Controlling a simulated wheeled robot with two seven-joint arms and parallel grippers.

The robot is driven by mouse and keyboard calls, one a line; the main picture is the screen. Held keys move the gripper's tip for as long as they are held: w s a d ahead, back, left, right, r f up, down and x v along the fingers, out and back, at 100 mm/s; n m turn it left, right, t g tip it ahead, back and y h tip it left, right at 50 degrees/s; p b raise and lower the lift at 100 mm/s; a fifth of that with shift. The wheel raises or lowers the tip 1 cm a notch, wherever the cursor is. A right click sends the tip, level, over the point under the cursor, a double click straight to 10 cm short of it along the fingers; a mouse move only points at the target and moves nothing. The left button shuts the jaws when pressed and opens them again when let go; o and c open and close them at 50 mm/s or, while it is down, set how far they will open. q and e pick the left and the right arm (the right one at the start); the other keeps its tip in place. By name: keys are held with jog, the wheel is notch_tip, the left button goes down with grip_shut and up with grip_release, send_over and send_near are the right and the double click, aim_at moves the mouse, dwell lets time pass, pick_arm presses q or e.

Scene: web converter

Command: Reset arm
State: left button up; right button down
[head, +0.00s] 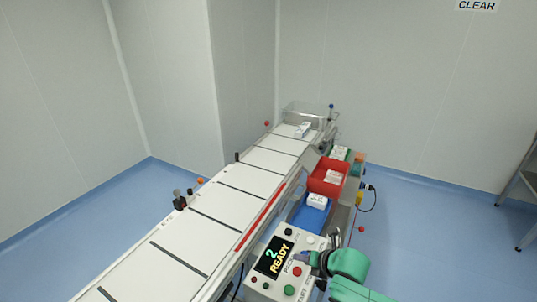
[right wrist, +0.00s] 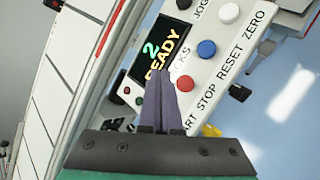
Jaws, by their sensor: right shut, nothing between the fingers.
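A white control panel (head: 299,245) stands at the near end of the conveyor's right side, with a display (head: 272,258) reading "2 READY". My right gripper (head: 303,258) is over the panel's right part. In the right wrist view its dark fingers (right wrist: 153,78) are together and empty, overlapping the panel below the display; contact cannot be told. My left gripper is out of view.
A white conveyor (head: 235,202) runs from the near left to the back, with a white box (head: 303,130) at its far end. A red bin (head: 324,186) and a blue bin (head: 308,219) sit beside it. The blue floor (head: 420,240) at right is mostly clear.

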jog(key=s+a+r+m+g, duration=0.1)
jog(key=s+a+r+m, duration=0.3)
jog(key=s+m, duration=0.8)
jog(key=s+d+m+g+h, duration=0.1)
jog(key=s+d+m+h, duration=0.1)
jog(key=s+d+m, duration=0.6)
jog(key=s+d+m+g+h, duration=0.25)
jog(key=d+m, duration=0.25)
jog(key=m, duration=0.6)
notch_tip(320, 180, down, 26)
jog(key=s+b, duration=0.2)
jog(key=b, duration=0.2)
jog(key=s+d+f+g+b, duration=0.2)
jog(key=s+d+f+b, duration=0.1)
jog(key=s+f, duration=1.4)
notch_tip(320, 180, down, 2)
jog(key=shift+f+h, duration=0.25)
jog(key=shift+h, duration=0.1)
